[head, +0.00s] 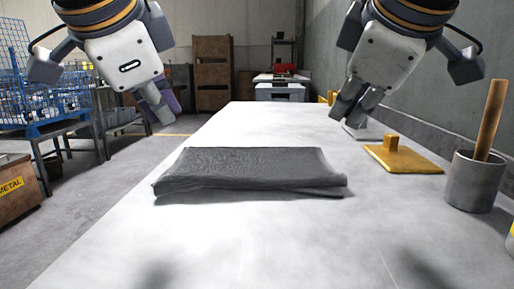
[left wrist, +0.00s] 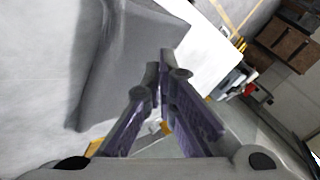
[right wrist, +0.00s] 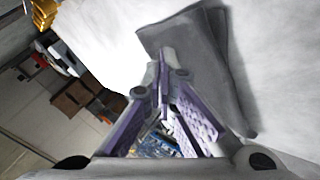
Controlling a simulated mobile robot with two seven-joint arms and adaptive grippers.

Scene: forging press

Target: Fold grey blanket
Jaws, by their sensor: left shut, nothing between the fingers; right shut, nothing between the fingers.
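The grey blanket (head: 250,169) lies folded in a flat, layered rectangle on the white table (head: 230,245), slightly uneven along its near edge. It also shows in the left wrist view (left wrist: 125,65) and in the right wrist view (right wrist: 205,60). My left gripper (head: 164,112) is shut and empty, raised beyond the table's left edge, up and left of the blanket. My right gripper (head: 347,112) is shut and empty, raised over the table's far right part. Neither gripper touches the blanket. In both wrist views the fingertips meet with nothing between them.
A yellow plate with a handle (head: 404,157) lies at the table's right. A grey pot (head: 473,184) with a wooden handle (head: 489,120) stands nearer, by the right edge. A blue wire crate (head: 40,95) stands on a stand at left. The table's front is clear.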

